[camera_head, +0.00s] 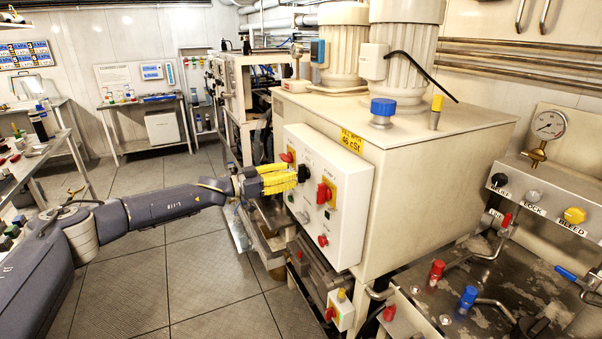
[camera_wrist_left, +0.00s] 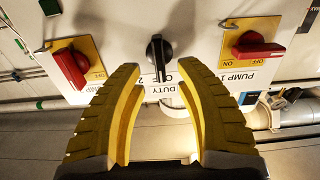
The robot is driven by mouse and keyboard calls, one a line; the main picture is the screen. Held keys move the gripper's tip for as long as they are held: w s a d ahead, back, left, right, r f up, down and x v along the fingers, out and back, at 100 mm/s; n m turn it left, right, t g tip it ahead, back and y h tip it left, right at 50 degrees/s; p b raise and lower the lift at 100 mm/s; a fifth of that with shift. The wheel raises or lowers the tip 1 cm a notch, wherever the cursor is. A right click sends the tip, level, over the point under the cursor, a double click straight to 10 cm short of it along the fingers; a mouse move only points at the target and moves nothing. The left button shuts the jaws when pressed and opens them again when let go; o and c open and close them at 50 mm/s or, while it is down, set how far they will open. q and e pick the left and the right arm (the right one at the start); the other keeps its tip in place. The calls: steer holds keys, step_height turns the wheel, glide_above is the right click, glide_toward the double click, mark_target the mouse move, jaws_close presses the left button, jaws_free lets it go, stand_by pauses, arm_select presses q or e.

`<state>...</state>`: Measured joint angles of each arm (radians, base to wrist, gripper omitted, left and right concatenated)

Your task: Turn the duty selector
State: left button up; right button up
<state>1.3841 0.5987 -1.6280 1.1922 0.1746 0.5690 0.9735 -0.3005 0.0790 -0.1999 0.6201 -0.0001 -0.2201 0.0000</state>
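The duty selector (camera_head: 304,173) is a black knob on the front of the pale control box (camera_head: 345,226). In the left wrist view, the selector (camera_wrist_left: 157,55) has its handle roughly vertical, above a DUTY label (camera_wrist_left: 161,91). My left gripper (camera_head: 289,179) has yellow ribbed fingers and is in front of the box. In the left wrist view, its fingers are spread apart, one on each side of the selector, with a gap on both sides. Nothing is held. My right gripper is in neither view.
Two red rotary switches on yellow plates flank the selector, one at left (camera_wrist_left: 70,68) and one at right (camera_wrist_left: 258,50). A small red knob (camera_head: 322,240) sits lower on the box. A bench with valves (camera_head: 437,272) stands at right.

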mark_target(301, 182)
arm_select(q)
steer(key=shift+x, duration=2.25)
steer(key=shift+o, duration=0.4)
jaws_close()
